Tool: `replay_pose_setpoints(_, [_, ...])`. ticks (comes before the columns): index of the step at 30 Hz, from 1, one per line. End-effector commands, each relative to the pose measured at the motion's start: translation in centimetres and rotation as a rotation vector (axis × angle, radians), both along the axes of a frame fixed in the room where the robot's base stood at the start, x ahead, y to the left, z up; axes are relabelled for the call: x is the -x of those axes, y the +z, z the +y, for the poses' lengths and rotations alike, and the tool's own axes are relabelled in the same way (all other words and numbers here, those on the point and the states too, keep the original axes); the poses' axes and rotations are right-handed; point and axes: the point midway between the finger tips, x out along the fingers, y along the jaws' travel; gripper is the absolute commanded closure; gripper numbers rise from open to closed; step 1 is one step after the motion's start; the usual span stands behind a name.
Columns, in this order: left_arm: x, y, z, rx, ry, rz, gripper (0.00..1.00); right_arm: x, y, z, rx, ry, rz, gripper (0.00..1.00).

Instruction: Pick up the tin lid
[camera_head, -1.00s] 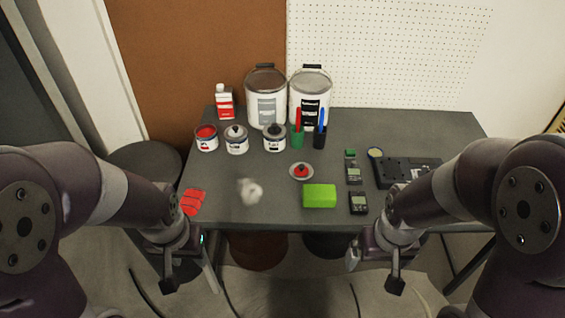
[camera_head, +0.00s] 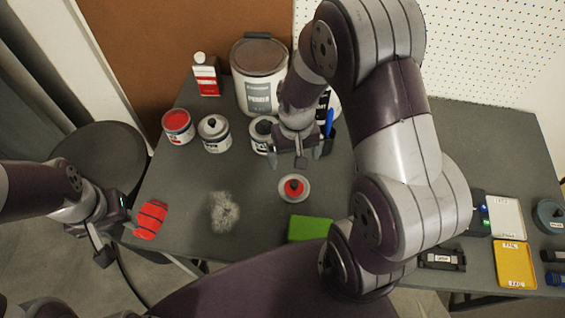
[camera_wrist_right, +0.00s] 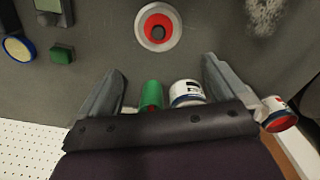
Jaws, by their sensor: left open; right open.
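The tin lid (camera_head: 294,188) lies on the grey table, a pale round disc with a red middle and a dark centre. It also shows at the top of the right wrist view (camera_wrist_right: 158,25). My right gripper (camera_head: 300,160) is open and empty, pointing down just behind the lid in the head view. In the wrist view its spread fingers (camera_wrist_right: 162,78) are apart from the lid. My left gripper (camera_head: 107,236) is open at the table's left front edge, far from the lid. An open tin with red paint (camera_head: 178,127) stands at the back left.
Closed tins (camera_head: 214,134), a large bucket (camera_head: 259,85) and a red-white bottle (camera_head: 206,75) stand behind. A green block (camera_head: 309,228) lies in front of the lid. A grey fuzzy patch (camera_head: 224,212) and red pieces (camera_head: 151,219) lie left. Trays (camera_head: 515,263) lie right.

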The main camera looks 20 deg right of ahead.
Motion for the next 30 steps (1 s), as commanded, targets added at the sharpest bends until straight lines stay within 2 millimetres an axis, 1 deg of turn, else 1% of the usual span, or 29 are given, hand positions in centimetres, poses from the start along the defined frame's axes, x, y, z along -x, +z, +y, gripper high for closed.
replay_pose_setpoints(6, [0.0, -0.7, 0.0, 0.000, 0.000, 0.001, 0.57, 0.3, -5.0, 0.0, 0.000, -0.010, 0.009, 0.00])
replay_pose_setpoints(9, [0.0, -0.8, 0.0, 0.000, 0.000, 0.001, 0.57, 0.2, -6.5, 0.0, 0.000, -0.010, 0.006, 0.00])
replay_pose_setpoints(11, [0.0, -0.9, 0.0, 0.000, 0.000, 0.000, 0.57, 0.2, -7.0, 0.0, -0.001, -0.010, 0.005, 0.00])
replay_pose_setpoints(13, [0.0, -0.9, 0.0, 0.000, 0.000, 0.000, 0.57, 0.4, -8.0, 0.0, 0.000, -0.010, 0.007, 0.00])
replay_pose_setpoints(17, [0.0, -1.0, 0.0, 0.000, 0.000, 0.000, 0.57, 1.0, -10.5, 0.0, 0.000, -0.009, 0.008, 0.00])
replay_pose_setpoints(18, [0.0, -1.2, 0.0, 0.000, 0.000, 0.000, 0.57, 0.9, -11.2, 0.0, -0.001, -0.009, 0.006, 0.00])
replay_pose_setpoints(21, [0.0, -1.3, 0.0, 0.000, 0.000, 0.000, 0.57, 0.9, -12.2, 0.0, -0.002, -0.009, 0.005, 0.00])
replay_pose_setpoints(27, [0.0, -1.2, 0.0, 0.000, 0.000, 0.000, 0.57, 0.8, -12.3, 0.0, -0.001, -0.009, 0.002, 0.00])
replay_pose_setpoints(28, [0.0, -1.2, 0.0, 0.000, 0.000, 0.000, 0.57, 0.8, -12.3, 0.0, -0.001, -0.009, 0.002, 0.03])
replay_pose_setpoints(29, [0.0, -1.2, 0.0, 0.000, 0.000, 0.000, 0.57, 0.8, -12.3, 0.0, -0.001, -0.009, 0.002, 0.13])
replay_pose_setpoints(30, [0.0, -1.2, 0.0, 0.000, 0.000, 0.000, 0.57, 0.8, -12.3, 0.0, -0.001, -0.009, 0.002, 0.26])
